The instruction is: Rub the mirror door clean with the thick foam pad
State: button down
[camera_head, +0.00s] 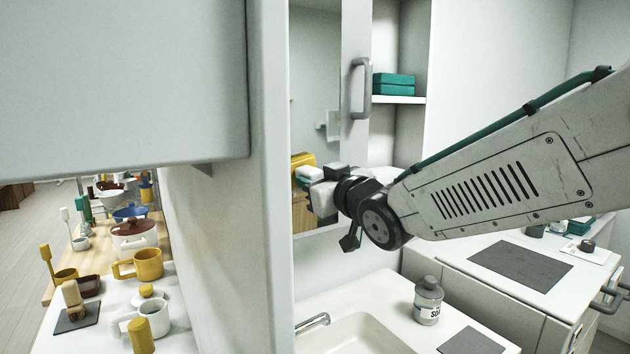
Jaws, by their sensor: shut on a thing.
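The mirror door (312,75) stands upright at the centre, left of a pale strip with a grey vertical handle (360,88). Its glass reflects pale walls. My gripper (308,182) reaches in from the right and is in front of the lower part of the glass. It is shut on the thick foam pad (303,181), of which only a small teal bit shows between the pale fingers. The rest of the pad is hidden, so I cannot tell whether it touches the glass. A yellow block-like shape (302,159) shows just behind the fingers, perhaps a reflection.
Teal blocks (393,84) lie on the shelf right of the door. Below are a sink (350,335), a tap (312,322) and a soap bottle (428,300). A white cabinet (120,80) blocks the upper left. A counter crowded with cups and pots (140,262) lies at left.

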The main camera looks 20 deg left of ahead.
jog(key=shift+w+d, duration=0.5)
jog(key=shift+w, duration=0.1)
jog(key=shift+s+a, duration=0.65)
jog(key=shift+s, duration=0.05)
jog(key=shift+r, duration=0.1)
jog(key=shift+w+d, duration=0.65)
jog(key=shift+w, duration=0.05)
jog(key=shift+s+a, duration=0.55)
jog(key=shift+s, duration=0.2)
